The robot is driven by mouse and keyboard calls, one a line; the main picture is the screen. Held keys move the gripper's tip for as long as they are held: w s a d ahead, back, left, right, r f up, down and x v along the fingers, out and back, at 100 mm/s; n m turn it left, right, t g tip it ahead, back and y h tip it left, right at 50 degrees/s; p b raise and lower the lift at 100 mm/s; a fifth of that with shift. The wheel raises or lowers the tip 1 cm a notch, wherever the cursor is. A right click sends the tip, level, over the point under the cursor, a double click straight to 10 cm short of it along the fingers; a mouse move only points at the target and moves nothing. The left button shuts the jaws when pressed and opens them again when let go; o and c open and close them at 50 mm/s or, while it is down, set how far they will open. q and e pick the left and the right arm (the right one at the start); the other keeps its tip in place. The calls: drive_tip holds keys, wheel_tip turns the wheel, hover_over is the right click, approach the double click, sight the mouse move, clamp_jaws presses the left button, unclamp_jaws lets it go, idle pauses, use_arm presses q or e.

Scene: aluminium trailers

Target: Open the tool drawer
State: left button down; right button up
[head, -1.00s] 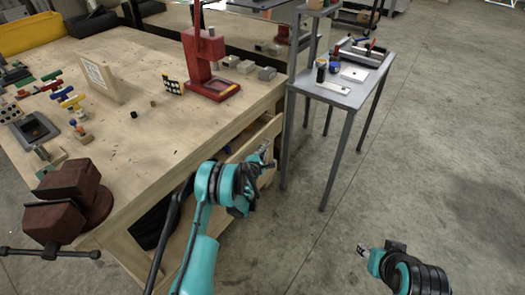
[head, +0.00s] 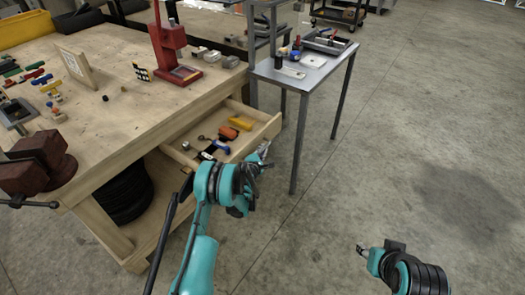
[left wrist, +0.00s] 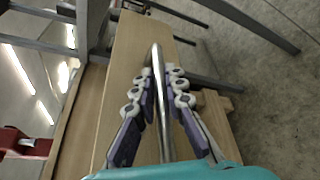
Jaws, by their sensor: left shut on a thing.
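The wooden tool drawer (head: 258,138) stands well open from the workbench, its inside showing. In it lie an orange tool (head: 241,124), a blue-handled tool (head: 221,147) and other small tools. My left gripper (head: 264,152) is at the drawer's front. In the left wrist view its fingers (left wrist: 161,92) are shut on the drawer's metal bar handle (left wrist: 156,56), with the wooden drawer front (left wrist: 122,62) behind it. My right gripper (head: 363,250) is over the floor at the lower right, away from the drawer; whether its small fingers are open is unclear.
The workbench (head: 115,120) carries a red press (head: 168,50) and a dark red vise (head: 38,165). A grey side table (head: 310,75) with tools stands just right of the drawer. A black round thing (head: 125,195) sits on the lower shelf. The floor at right is clear.

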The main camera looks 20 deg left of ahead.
use_arm(q)
drive_tip(key=shift+s+d, duration=0.1)
drive_tip(key=shift+d, duration=0.25)
drive_tip(key=c, duration=1.6)
unclamp_jaws()
drive_tip(key=shift+o, duration=0.2)
drive_tip(key=v, duration=0.7)
drive_tip(key=shift+s, duration=0.25)
drive_tip(key=shift+r, duration=0.1)
